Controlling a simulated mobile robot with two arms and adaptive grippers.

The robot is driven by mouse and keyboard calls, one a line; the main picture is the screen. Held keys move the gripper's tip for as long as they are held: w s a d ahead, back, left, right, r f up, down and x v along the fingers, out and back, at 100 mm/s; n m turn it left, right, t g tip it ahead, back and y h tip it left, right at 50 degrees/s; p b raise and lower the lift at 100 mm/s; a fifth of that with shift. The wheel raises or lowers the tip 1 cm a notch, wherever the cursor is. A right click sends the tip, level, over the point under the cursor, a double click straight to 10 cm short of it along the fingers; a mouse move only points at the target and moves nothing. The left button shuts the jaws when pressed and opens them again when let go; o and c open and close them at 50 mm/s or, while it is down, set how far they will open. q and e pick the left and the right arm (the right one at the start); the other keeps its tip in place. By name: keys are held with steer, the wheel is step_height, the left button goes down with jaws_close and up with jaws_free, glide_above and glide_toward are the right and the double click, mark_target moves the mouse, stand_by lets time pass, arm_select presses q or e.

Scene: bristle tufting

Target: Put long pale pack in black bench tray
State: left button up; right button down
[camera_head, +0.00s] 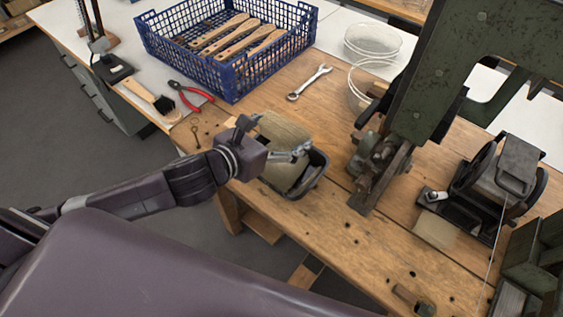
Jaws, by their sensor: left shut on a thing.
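The long pale pack (284,131) is a beige, fibrous-looking bundle near the front edge of the wooden bench. My left gripper (278,138) is shut on it, with one finger on each side of the pack and the wrist hiding part of it. The black bench tray (319,172) is directly at the pack, its dark rim showing at the pack's right and lower side. The pack's lower part lies within the tray's outline; I cannot tell whether it rests on the tray floor. My right gripper is not in view.
A blue crate (233,82) with wooden brush handles stands behind. Red-handled pliers (190,92), a brush (152,97) and a wrench (309,82) lie nearby.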

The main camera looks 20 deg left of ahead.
arm_select(q)
glide_above(282, 170)
step_height(282, 170, down, 8)
steer(key=shift+w+r+b, duration=0.15)
steer(key=shift+b, duration=0.25)
step_height(282, 170, down, 5)
steer(key=shift+r, duration=0.1)
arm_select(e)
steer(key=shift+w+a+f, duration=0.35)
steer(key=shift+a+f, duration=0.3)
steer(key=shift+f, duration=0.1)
arm_select(q)
steer(key=shift+b, duration=0.3)
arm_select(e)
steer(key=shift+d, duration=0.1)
arm_select(q)
steer(key=shift+f, duration=0.35)
steer(key=o, duration=1.2)
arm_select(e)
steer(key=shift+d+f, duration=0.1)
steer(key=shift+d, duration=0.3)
